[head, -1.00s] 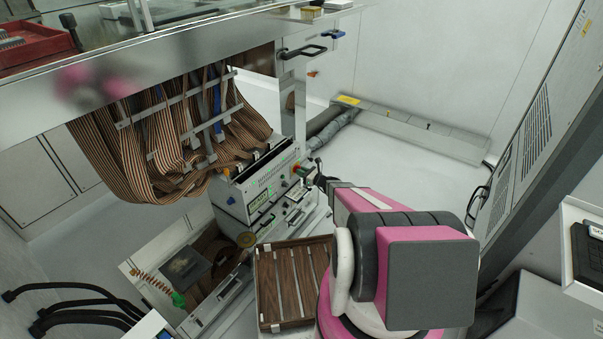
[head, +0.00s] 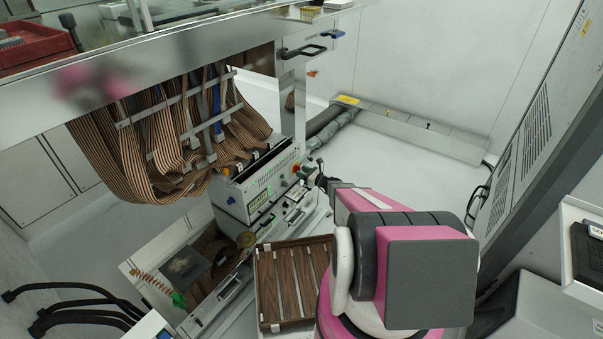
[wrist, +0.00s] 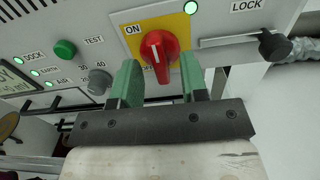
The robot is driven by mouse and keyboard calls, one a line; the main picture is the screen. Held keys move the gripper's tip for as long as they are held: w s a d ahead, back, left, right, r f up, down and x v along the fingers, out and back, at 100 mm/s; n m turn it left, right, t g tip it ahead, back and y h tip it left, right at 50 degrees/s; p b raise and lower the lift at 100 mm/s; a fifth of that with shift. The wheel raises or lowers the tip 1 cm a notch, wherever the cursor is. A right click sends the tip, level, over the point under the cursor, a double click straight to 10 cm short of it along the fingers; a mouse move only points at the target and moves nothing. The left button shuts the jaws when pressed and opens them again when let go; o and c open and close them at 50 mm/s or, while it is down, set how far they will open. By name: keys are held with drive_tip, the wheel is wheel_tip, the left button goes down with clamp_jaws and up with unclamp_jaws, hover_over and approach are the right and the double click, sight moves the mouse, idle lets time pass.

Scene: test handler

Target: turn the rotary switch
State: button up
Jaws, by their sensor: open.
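The red rotary switch (wrist: 166,58) sits on a yellow plate on the grey panel in the wrist view. Its long grip stands nearly upright in the picture, with a white line on its face. "ON" is at its upper left; an "OFF" label below is partly hidden. My gripper (wrist: 159,72) is open, with one green finger on each side of the switch and a gap on both sides. How deep the fingertips reach is hard to tell. In the head view the switch (head: 296,167) is a tiny red spot beside my gripper (head: 305,172).
A green TEST button (wrist: 65,49) and a grey knob (wrist: 99,81) are left of the switch. A dark-knobbed LOCK lever (wrist: 275,45) is at right. Ribbon cables (head: 170,140) hang left of the panel box. A brown slatted tray (head: 290,285) lies below. Open floor is at right.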

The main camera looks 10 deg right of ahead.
drive_tip(key=v, duration=1)
drive_tip(key=s+a+r+n+g+h, duration=0.2)
drive_tip(key=s+a+r+n+g, duration=0.95)
drive_tip(key=n, duration=0.35)
drive_tip(key=s+d+r+n+g+h, duration=0.1)
drive_tip(key=s+d+r+n+h, duration=0.2)
drive_tip(key=s+r+n+h, duration=0.7)
drive_tip(key=s+r+n, duration=0.1)
drive_tip(key=s+n, duration=0.1)
drive_tip(key=s, duration=0.1)
drive_tip(key=shift+d+h, duration=0.3)
drive_tip(key=shift+h, duration=0.1)
drive_tip(key=shift+r, duration=0.15)
